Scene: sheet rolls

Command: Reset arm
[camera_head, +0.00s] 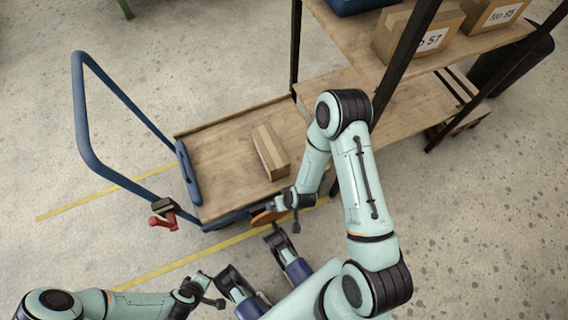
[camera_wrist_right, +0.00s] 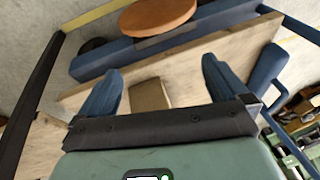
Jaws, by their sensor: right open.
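My right arm (camera_head: 358,180) reaches up and bends back down, with its wrist by the trolley's near edge in the head view. My right gripper (camera_wrist_right: 161,66) shows in the wrist view with its two blue fingers wide apart and nothing between them. A cardboard box (camera_head: 270,152) lies on the trolley's wooden deck (camera_head: 215,165), apart from the gripper. Part of the box (camera_wrist_right: 149,95) shows beyond the fingers in the wrist view.
The trolley has a blue push handle (camera_head: 84,130) on the left. A wooden shelf rack (camera_head: 345,90) stands close behind my right arm, with labelled boxes (camera_head: 418,30) on top. A brown disc (camera_head: 266,217) is at the trolley's near edge.

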